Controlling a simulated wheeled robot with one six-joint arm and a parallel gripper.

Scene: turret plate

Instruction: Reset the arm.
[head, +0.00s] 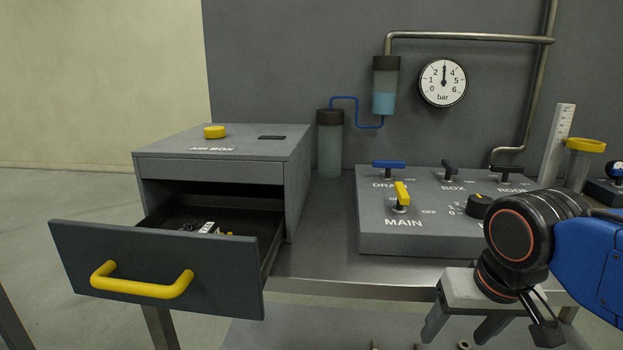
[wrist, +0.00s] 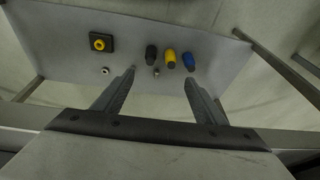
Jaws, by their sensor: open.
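My gripper (head: 455,336) is at the lower right of the head view, pointing down in front of the table's front edge. Its two fingers are apart, with nothing between them. In the wrist view the open fingers (wrist: 159,78) point toward a pale lower shelf (wrist: 215,50). My blue arm comes in from the right edge of the head view.
The AIR BOX (head: 220,145) has its drawer (head: 160,265) pulled out, with small items inside. A valve panel (head: 430,238) stands behind my gripper, below a gauge (head: 443,83) reading about 3 bar. Black, yellow (wrist: 170,59) and blue (wrist: 188,61) pieces are on the shelf.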

